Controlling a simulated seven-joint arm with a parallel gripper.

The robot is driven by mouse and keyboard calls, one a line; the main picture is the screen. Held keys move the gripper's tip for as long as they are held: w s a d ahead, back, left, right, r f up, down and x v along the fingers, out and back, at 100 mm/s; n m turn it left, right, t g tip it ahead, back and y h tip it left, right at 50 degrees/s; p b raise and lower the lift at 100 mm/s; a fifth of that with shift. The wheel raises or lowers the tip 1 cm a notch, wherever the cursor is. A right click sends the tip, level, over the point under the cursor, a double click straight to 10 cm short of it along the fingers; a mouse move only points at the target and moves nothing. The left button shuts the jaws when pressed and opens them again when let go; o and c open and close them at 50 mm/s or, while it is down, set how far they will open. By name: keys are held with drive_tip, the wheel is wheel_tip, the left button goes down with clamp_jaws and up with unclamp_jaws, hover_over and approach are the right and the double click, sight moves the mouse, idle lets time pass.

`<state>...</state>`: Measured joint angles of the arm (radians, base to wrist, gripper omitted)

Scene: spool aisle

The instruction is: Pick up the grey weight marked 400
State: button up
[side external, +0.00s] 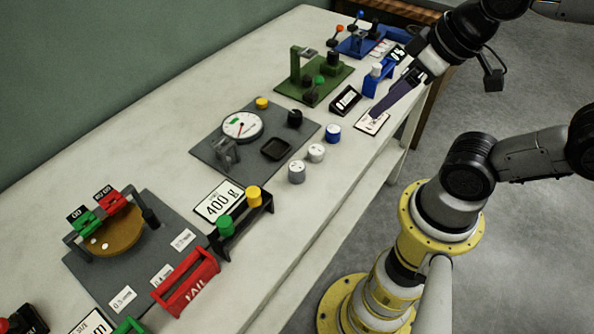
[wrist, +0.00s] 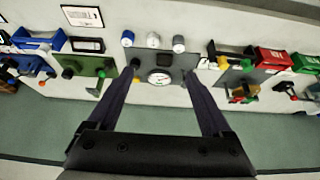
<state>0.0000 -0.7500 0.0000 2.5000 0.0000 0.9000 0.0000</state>
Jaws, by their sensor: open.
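A grey weight (side external: 297,172) stands upright on the white bench in the side view, nearest the 400 g card (side external: 219,202). Its marking is too small to read. A white weight (side external: 317,153) and a blue weight (side external: 333,134) stand beside it in a row. In the wrist view the grey weight (wrist: 179,44) is at the right end of that row. My gripper (side external: 378,113) is open and empty, apart from the weights, beyond the blue one in the side view. In the wrist view my gripper (wrist: 159,77) has its fingers spread, with the weights past the fingertips.
Behind the weights is a grey board (side external: 210,150) with a round dial (side external: 242,125) and a black tray (side external: 276,149). A black rack (side external: 240,222) holds a green and a yellow cylinder. A black stand (side external: 346,100) is near my gripper. The bench's front strip is mostly clear.

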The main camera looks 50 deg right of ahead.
drive_tip(key=n+g, duration=0.6)
drive_tip(key=n, duration=1.2)
hover_over(297, 166)
wheel_tip(297, 166, down, 9)
wheel_tip(297, 166, down, 13)
drive_tip(key=shift+f, duration=0.2)
